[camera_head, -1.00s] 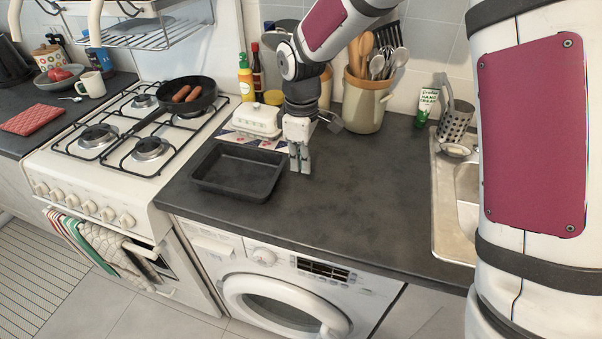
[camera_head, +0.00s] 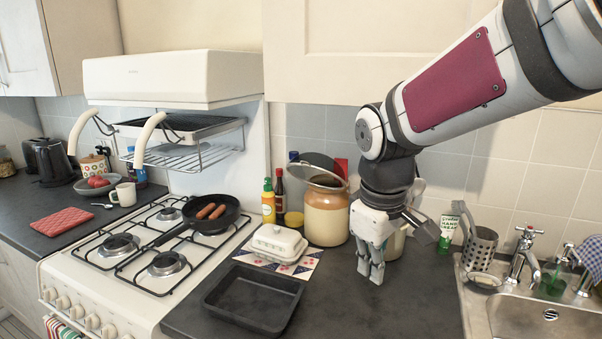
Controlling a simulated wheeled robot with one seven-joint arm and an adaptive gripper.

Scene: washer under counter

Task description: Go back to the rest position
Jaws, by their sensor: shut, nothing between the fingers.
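My gripper (camera_head: 371,276) points down over the dark counter (camera_head: 410,300), its fingers together and empty. It is to the right of the white butter dish (camera_head: 279,243) and the black baking tray (camera_head: 254,299), apart from both. My arm reaches in from the upper right. My wrist partly hides the utensil crock behind it.
A large brown and cream jar (camera_head: 326,212) stands at the wall behind my gripper. To the left is the gas hob (camera_head: 150,262) with a frying pan (camera_head: 213,216) holding sausages (camera_head: 205,211). At right are a cutlery holder (camera_head: 480,250) and the sink (camera_head: 540,315).

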